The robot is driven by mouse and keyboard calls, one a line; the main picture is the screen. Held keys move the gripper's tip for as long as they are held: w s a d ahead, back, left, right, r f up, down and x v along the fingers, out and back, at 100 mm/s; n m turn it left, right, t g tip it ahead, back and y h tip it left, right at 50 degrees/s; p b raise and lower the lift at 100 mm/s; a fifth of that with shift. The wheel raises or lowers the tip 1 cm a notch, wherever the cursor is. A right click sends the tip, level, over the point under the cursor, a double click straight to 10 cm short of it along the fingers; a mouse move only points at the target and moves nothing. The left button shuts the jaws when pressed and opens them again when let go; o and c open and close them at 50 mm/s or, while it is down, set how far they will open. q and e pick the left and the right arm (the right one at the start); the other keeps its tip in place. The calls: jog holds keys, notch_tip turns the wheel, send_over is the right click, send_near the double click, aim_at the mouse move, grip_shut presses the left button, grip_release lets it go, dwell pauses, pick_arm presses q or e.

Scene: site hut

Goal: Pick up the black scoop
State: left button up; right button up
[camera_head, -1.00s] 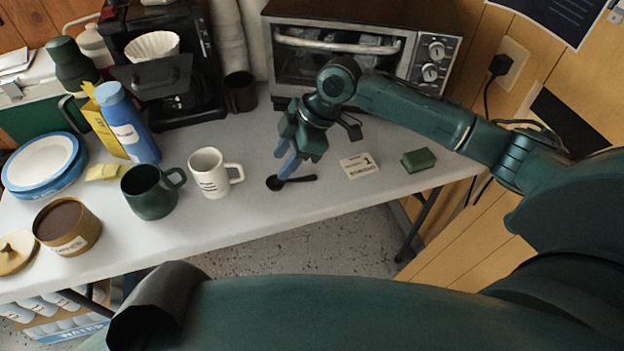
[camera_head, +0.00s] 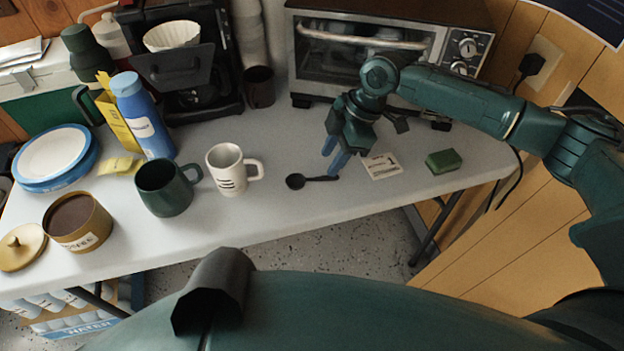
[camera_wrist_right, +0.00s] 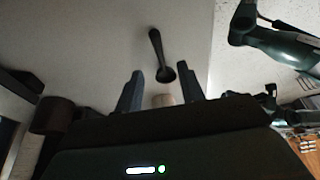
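The black scoop (camera_head: 296,181) lies on the white table, its round bowl to the left and its handle to the right. My right gripper (camera_head: 333,168) is above the table by the handle's end, its blue fingers pointing down. In the right wrist view the black scoop (camera_wrist_right: 156,48) lies beyond the fingertips, with its bowl towards the gap between them. The right gripper (camera_wrist_right: 160,78) is open there, with nothing between its fingers. I cannot tell its exact height over the handle.
A white mug (camera_head: 228,171) and a green mug (camera_head: 164,190) stand left of the scoop. A printed card (camera_head: 381,166) and a green block (camera_head: 443,161) lie to the right. A toaster oven (camera_head: 362,58) stands behind. The table front near the scoop is clear.

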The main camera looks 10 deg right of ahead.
aim_at(321, 177)
jog(key=x, duration=0.5)
jog(key=shift+d+f, duration=0.1)
jog(key=shift+f, duration=0.05)
jog(key=shift+c, duration=0.3)
grip_shut()
